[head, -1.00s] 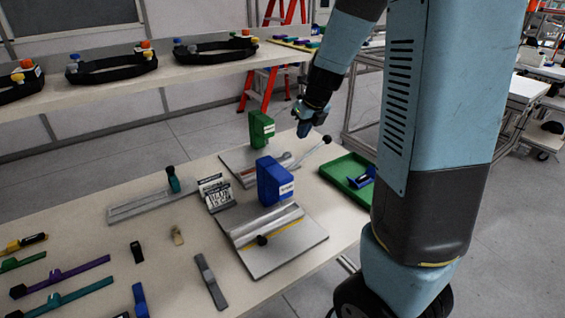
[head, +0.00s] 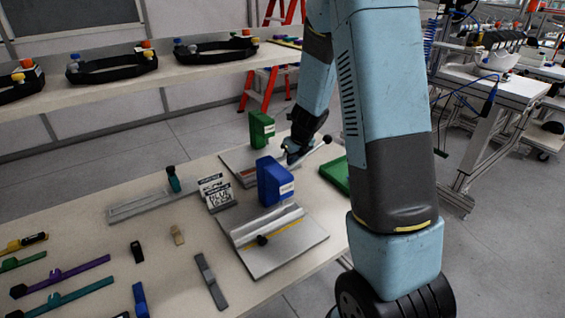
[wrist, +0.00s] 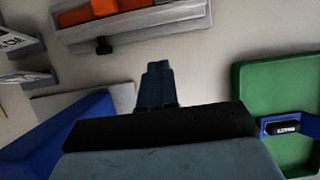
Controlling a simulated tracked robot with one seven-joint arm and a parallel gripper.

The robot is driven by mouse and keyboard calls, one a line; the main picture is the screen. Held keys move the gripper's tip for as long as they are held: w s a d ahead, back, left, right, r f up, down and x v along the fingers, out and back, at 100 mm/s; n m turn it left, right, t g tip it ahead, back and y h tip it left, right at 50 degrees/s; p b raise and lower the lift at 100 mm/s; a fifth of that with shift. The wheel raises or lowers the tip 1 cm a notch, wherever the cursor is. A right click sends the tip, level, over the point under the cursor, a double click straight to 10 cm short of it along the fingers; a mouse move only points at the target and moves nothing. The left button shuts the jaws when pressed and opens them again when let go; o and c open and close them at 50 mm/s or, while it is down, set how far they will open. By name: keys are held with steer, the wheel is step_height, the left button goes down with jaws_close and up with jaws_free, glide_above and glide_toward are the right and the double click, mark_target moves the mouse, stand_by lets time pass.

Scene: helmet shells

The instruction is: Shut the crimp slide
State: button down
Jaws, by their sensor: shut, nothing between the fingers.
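Two crimp stations stand on the near table. One has a green head (head: 261,128). The other has a blue head (head: 275,182), with a grey slide bed (head: 270,226) and a black ball knob (head: 262,240) in front. A thin lever with a dark ball (head: 327,140) sticks up by the green station. I cannot tell which station's slide is meant. My gripper (head: 291,160) is shut and empty, low between the two heads, partly covering the green station's bed. In the wrist view, my closed fingers (wrist: 158,85) point toward a grey part with orange inserts (wrist: 115,22).
A green tray (head: 336,174) lies right of the stations, partly behind my arm; the wrist view shows a blue piece (wrist: 290,127) in it. Printed cards (head: 216,192) stand left of the blue head. Loose coloured parts lie at the left. Black rings (head: 112,72) sit on the back shelf.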

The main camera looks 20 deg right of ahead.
mark_target(282, 161)
steer(key=shift+x, duration=2.35)
steer(key=shift+w+a, duration=0.3)
steer(key=shift+w, duration=0.65)
steer(key=shift+w+a, duration=0.25)
steer(key=shift+w, duration=0.7)
steer(key=shift+w, duration=0.1)
steer(key=w+a, duration=0.1)
steer(key=w, duration=0.1)
steer(key=w+a, duration=0.1)
steer(key=w, duration=0.5)
steer(key=shift+a, duration=0.4)
steer(key=shift+w+a+r, duration=0.1)
steer(key=shift+w, duration=0.1)
